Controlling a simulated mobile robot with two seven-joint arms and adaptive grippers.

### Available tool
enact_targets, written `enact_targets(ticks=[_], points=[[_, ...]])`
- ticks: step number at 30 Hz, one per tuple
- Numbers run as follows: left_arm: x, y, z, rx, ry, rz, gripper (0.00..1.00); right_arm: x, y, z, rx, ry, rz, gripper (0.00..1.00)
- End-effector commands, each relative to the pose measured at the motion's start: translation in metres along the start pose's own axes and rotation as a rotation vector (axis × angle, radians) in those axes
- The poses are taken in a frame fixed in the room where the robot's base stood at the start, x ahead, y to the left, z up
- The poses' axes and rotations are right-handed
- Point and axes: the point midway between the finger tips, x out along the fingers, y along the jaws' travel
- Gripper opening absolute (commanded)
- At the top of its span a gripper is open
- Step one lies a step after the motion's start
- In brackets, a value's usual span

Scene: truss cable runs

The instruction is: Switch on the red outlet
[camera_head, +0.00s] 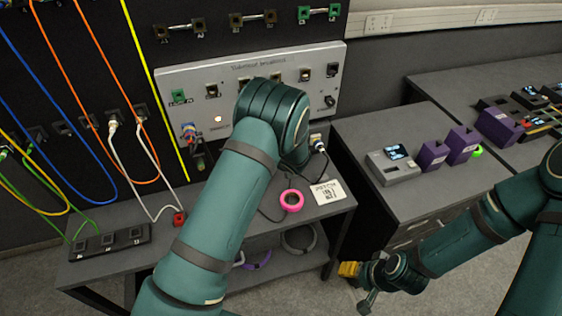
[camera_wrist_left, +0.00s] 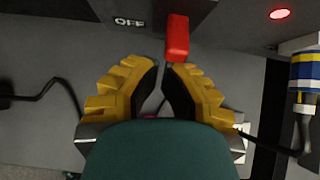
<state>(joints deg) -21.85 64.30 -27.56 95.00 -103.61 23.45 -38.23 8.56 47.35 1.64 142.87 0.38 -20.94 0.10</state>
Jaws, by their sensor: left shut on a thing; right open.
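In the left wrist view a red switch lever (camera_wrist_left: 177,38) stands out from a grey panel (camera_wrist_left: 228,25), to the right of a white OFF label (camera_wrist_left: 129,22). My left gripper (camera_wrist_left: 163,66) has its yellow fingertips close together at the lever's lower end, shut on it; the contact is partly hidden. In the head view my left arm covers the middle of the grey panel (camera_head: 180,82) and hides that gripper and the lever. A small light (camera_head: 218,118) glows on the panel; a red light (camera_wrist_left: 279,14) is lit in the wrist view. My right gripper (camera_head: 350,268) is open and empty, low beside the bench.
A blue-and-white plug (camera_wrist_left: 305,75) hangs right of my left gripper. A pink ring (camera_head: 291,201) and a white card (camera_head: 328,192) lie on the bench. Coloured cables hang at the left. Purple boxes (camera_head: 432,155) stand on the right-hand bench.

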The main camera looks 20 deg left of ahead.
Motion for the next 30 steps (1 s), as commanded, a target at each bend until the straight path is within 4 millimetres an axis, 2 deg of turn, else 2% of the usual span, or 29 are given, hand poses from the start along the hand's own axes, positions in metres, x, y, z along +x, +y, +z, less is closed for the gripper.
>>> enact_targets(ticks=[10,23,30], points=[[-0.011,0.0,0.01,-0.001,-0.001,-0.001,0.0,-0.008,-0.003,-0.001,0.0,0.0,0.0,0.59],[-0.012,0.0,0.011,-0.001,-0.003,0.0,0.0,-0.009,-0.003,-0.001,0.0,0.0,-0.002,0.59],[-0.038,-0.005,0.027,-0.004,-0.003,0.001,0.0,-0.031,-0.011,-0.004,0.0,0.0,-0.004,0.59]])
